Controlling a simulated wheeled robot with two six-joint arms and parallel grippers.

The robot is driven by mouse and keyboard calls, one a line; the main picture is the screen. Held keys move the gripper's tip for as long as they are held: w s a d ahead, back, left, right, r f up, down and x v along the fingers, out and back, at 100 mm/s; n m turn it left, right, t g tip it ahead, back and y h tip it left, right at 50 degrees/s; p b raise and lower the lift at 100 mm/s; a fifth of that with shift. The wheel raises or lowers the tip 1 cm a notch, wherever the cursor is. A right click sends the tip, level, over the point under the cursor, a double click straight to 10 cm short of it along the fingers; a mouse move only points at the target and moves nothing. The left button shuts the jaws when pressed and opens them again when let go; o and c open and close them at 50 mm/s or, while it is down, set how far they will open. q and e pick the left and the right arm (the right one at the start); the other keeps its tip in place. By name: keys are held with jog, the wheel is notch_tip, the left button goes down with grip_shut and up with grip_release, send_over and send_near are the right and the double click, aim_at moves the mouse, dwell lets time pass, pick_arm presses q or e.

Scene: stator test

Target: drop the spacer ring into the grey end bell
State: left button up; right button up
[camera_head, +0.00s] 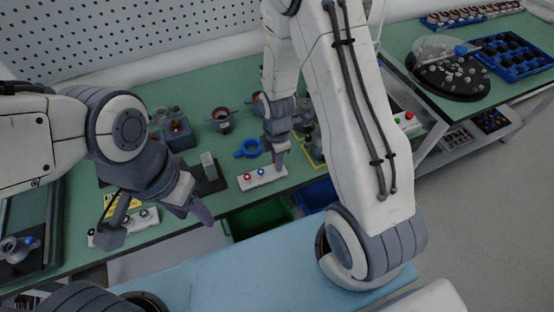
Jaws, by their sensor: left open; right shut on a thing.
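My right gripper (279,162) points down just behind a white box with red and blue buttons on the green bench. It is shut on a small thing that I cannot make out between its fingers. I cannot pick out the spacer ring for certain. A grey cup-shaped part with side ears (222,119) stands on the bench left of my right gripper; I cannot tell if it is the grey end bell. My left gripper (155,222) is open and empty, with its fingers wide apart over the front left of the bench.
A blue ring-shaped holder (247,149) lies left of my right gripper. The white button box (263,178) is at the bench's front edge. A dark block with a light upright piece (208,170) stands left of it. Green (258,218) and blue bins sit below. A second bench (410,40) is at right.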

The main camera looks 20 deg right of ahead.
jog(key=shift+r+p, duration=1.4)
jog(key=shift+r, duration=0.15)
